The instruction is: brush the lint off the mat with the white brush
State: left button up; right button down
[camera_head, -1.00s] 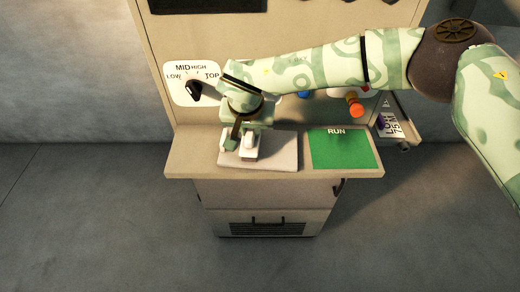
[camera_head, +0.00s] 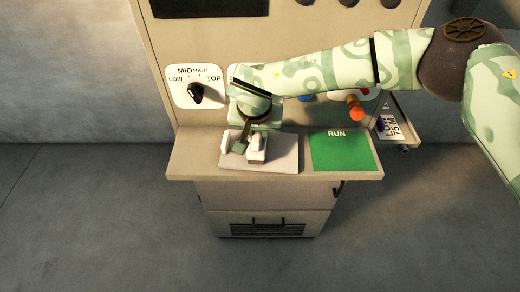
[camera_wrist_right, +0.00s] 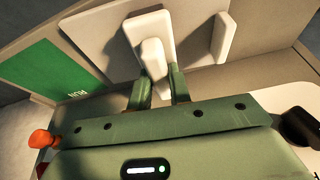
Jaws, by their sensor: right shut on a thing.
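The grey mat (camera_head: 284,157) lies on the console shelf. The white brush (camera_head: 257,147) is over the mat; the wrist view shows its flat white head and stubby handle (camera_wrist_right: 152,52). My right gripper (camera_head: 246,142) reaches down from behind the mat, and its green fingers (camera_wrist_right: 163,90) are shut on the brush handle. A separate white block (camera_head: 225,145) is on the mat's left side; it also shows in the wrist view (camera_wrist_right: 222,38). I cannot make out any lint. My left gripper is not in view.
A green RUN panel (camera_head: 341,151) lies right of the mat. A black dial (camera_head: 195,93) is on the upright panel at the left. An orange knob (camera_head: 355,109) sticks out behind the RUN panel. The shelf's front edge is close to the mat.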

jog(key=shift+s+d+f+p, duration=0.1)
jog(key=shift+d+p, duration=0.25)
jog(key=shift+d, duration=0.95)
jog(key=shift+s+d+p, duration=0.15)
jog(key=shift+d+p, duration=0.4)
jog(key=shift+d, duration=0.9)
jog(key=shift+s+d+p, duration=0.15)
jog(key=shift+d+p, duration=0.4)
jog(key=shift+d, duration=0.9)
jog(key=shift+a, duration=0.15)
jog(key=shift+r, duration=0.25)
notch_tip(320, 180, up, 5)
jog(key=p, duration=0.3)
jog(key=shift+f+p, duration=0.1)
jog(key=shift+p, duration=0.2)
